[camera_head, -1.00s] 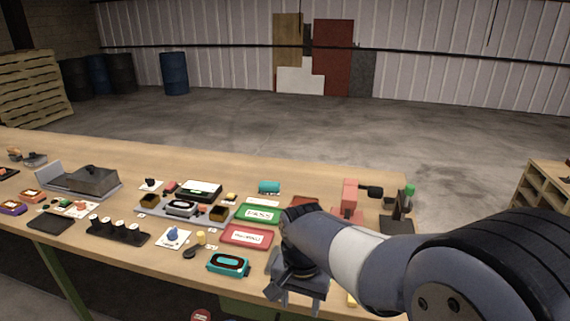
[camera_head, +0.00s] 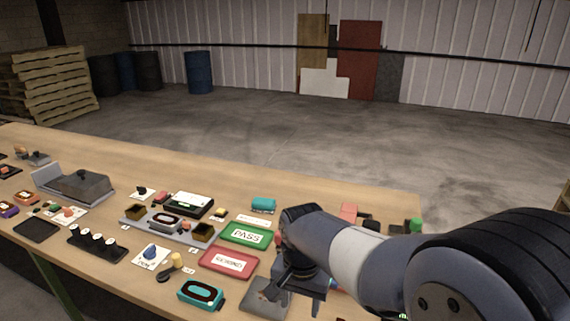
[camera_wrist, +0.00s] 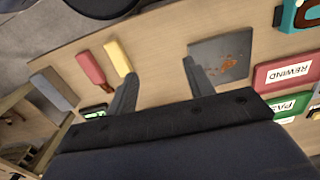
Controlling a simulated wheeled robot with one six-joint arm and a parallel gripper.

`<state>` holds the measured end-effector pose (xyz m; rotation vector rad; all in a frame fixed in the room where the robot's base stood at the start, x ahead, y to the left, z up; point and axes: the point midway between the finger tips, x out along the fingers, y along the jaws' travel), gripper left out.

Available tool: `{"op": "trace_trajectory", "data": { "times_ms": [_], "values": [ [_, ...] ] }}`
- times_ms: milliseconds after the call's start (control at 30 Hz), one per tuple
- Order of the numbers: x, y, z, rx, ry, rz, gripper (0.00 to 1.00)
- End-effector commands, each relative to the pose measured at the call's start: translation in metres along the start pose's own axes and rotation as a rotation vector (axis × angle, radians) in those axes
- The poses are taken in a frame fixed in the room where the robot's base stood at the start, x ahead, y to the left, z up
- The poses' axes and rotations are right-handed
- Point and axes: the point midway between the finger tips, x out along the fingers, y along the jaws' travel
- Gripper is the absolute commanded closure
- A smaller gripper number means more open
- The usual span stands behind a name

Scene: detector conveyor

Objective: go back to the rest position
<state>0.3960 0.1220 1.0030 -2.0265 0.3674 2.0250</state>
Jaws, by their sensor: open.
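My gripper (camera_head: 292,283) hangs over the right front part of the workbench (camera_head: 330,185) in the head view, partly hidden by its own wrist. In the wrist view my gripper (camera_wrist: 161,70) has its two fingers spread apart with nothing between them but bare wood. A grey plate with rusty specks (camera_wrist: 222,58) lies beside one finger. A yellow bar (camera_wrist: 118,57) and a red bar (camera_wrist: 91,68) lie near the other finger.
The green PASS tray (camera_head: 246,234), red REWIND tray (camera_head: 228,262) and teal device (camera_head: 201,295) lie left of my gripper. A grey fixture (camera_head: 165,229) and black rack (camera_head: 96,243) stand farther left.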

Motion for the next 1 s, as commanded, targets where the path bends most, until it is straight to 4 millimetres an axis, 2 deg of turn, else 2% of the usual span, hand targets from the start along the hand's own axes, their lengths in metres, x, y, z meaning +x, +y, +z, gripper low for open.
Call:
{"op": "trace_trajectory", "data": {
  "times_ms": [67, 667, 800, 1000],
  "values": [
    [0.005, 0.0, 0.0, 0.0, -0.003, 0.002, 0.5],
    [0.102, 0.001, -0.002, 0.0, -0.005, 0.004, 0.5],
    [0.077, -0.001, -0.004, 0.0, 0.004, -0.003, 0.5],
    [0.056, 0.0, -0.004, 0.0, 0.002, -0.002, 0.5]
  ]
}}
